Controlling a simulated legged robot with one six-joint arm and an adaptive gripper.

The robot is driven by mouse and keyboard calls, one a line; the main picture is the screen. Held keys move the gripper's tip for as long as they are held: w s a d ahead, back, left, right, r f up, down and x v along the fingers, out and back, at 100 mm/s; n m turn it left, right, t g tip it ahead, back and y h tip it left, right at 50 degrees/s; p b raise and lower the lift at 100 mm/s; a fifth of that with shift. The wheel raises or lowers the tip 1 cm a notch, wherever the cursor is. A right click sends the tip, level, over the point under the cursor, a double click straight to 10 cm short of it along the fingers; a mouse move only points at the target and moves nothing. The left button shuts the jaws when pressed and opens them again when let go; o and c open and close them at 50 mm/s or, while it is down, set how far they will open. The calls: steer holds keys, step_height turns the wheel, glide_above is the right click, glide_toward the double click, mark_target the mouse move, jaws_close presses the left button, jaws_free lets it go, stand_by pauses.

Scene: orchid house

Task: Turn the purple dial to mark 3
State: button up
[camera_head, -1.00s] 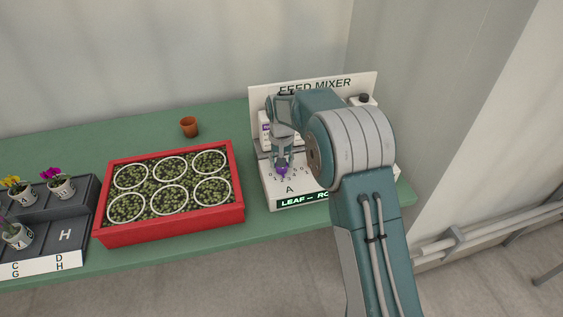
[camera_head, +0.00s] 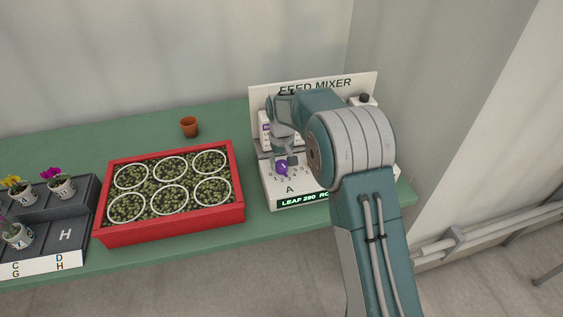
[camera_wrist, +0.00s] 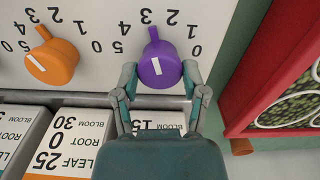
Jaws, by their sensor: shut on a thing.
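The purple dial (camera_wrist: 159,68) is on the white panel of the feed mixer (camera_head: 305,189). In the wrist view its raised pointer end is turned close to mark 3 (camera_wrist: 146,16); the numbers appear upside down there. My gripper (camera_wrist: 160,74) has one finger on each side of the purple dial and is shut on it; exact contact is hard to see. In the head view the dial (camera_head: 282,168) shows just below my gripper (camera_head: 283,158).
An orange dial (camera_wrist: 52,62) is beside the purple one in the wrist view. Labelled cards (camera_wrist: 66,140) lie close to my gripper.

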mark_target(281, 163)
steer(key=o, duration=1.2)
steer(key=shift+f, duration=0.2)
steer(key=shift+c, duration=0.2)
steer(key=shift+a+r, duration=0.1)
steer(key=shift+r, duration=0.1)
step_height(281, 163, up, 12)
